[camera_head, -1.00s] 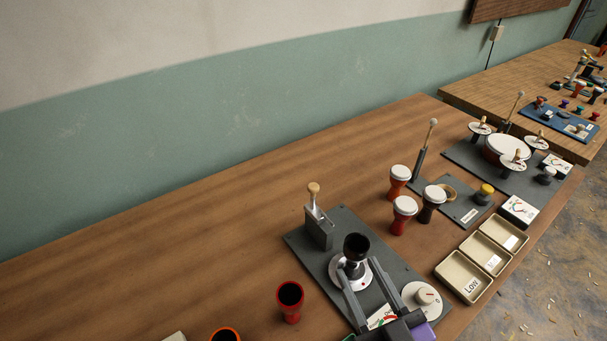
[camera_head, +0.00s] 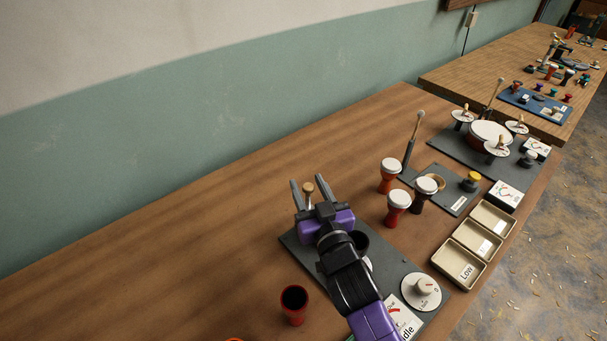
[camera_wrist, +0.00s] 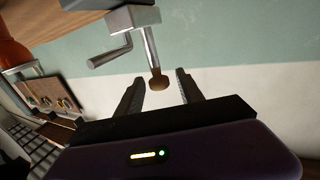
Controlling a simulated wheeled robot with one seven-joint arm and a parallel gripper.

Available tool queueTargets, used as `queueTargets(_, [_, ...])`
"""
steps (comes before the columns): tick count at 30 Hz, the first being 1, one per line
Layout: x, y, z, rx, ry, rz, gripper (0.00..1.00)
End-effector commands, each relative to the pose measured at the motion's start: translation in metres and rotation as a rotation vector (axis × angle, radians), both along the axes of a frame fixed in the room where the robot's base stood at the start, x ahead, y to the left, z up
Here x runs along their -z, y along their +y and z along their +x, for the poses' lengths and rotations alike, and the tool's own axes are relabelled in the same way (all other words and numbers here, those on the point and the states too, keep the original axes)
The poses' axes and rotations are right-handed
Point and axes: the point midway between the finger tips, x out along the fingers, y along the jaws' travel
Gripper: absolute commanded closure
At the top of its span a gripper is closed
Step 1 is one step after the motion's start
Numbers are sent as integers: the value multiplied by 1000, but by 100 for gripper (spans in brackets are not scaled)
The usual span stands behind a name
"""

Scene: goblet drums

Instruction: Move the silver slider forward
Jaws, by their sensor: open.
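A silver post (camera_wrist: 150,45) with a brown wooden knob (camera_wrist: 159,82) shows in the wrist view, sticking out of a grey block (camera_wrist: 133,18). A second silver bar (camera_wrist: 108,54) juts from the same block; I cannot tell for sure which part is the slider. My gripper (camera_wrist: 160,76) is open, its fingers on either side of the knob's end, with visible gaps. In the head view, the knob (camera_head: 308,187) shows between the fingers of my gripper (camera_head: 309,181). My gripper and arm hide the block and much of the grey board (camera_head: 296,250) there.
Red drums (camera_head: 391,175) and beige trays (camera_head: 459,263) stand rightward.

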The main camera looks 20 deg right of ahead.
Motion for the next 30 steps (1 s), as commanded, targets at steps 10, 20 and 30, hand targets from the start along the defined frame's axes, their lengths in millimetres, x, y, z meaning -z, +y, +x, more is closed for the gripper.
queueTargets(10, [0, -3, 32, 0, 0, 0, 56])
queueTargets(20, [0, -2, 32, 0, 0, -1, 71])
queueTargets(30, [0, -2, 32, -1, 0, -1, 100])
